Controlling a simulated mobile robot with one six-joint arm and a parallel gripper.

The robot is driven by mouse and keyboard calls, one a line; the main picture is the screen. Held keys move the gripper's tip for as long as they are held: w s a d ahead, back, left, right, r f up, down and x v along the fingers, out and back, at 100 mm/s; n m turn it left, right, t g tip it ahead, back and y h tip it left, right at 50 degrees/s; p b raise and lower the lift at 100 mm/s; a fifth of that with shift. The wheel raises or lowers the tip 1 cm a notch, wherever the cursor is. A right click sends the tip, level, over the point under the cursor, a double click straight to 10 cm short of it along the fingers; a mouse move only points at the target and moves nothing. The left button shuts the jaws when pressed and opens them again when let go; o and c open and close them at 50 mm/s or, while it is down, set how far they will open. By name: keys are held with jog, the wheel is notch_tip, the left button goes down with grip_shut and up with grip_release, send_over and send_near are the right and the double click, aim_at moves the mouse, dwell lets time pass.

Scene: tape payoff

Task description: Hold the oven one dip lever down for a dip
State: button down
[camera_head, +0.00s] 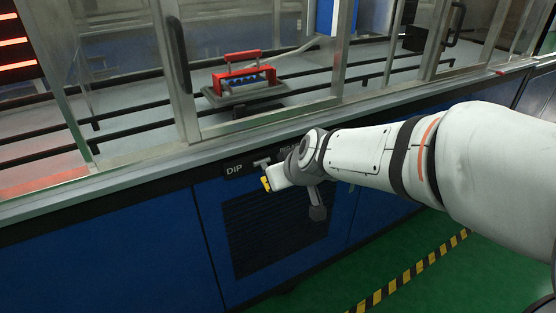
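The black DIP label plate (234,170) is on the blue front of the machine, just under the grey ledge. A small pale lever (261,162) juts out just right of the lettering, partly hidden by my gripper. My gripper (267,183) is right at the lever, its yellow-tipped end just below it. I cannot tell if it touches the lever, or if its fingers are open or shut. The wrist hides part of the panel to the right, where a second label, partly covered, shows.
A grey ledge (120,205) runs above the panel. Behind framed glass, a red-handled fixture (243,72) sits on a tray over rails. A dark vent grille (275,235) is below my gripper. Green floor with a yellow-black stripe (415,268) lies at lower right.

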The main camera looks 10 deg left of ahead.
jog(key=shift+s+a+f, duration=0.1)
jog(key=shift+f, duration=0.15)
dwell(2.3)
jog(key=p+v, duration=0.3)
jog(key=v, duration=1)
jog(key=shift+r+p, duration=0.4)
jog(key=shift+r, duration=0.2)
jog(key=s+d+r+m+g+h+p, duration=0.2)
jog(key=s+d+r+m+p, duration=0.1)
jog(key=d+p, duration=0.6)
jog(key=s+d+r+m+g+h+p, duration=0.2)
jog(key=s+d+r+p, duration=0.4)
jog(key=d+p, duration=0.3)
jog(key=m+h+p, duration=0.1)
jog(key=m, duration=0.1)
jog(key=shift+s+m, duration=0.3)
jog(key=shift+s, duration=0.05)
jog(key=shift+r, duration=0.1)
dwell(0.5)
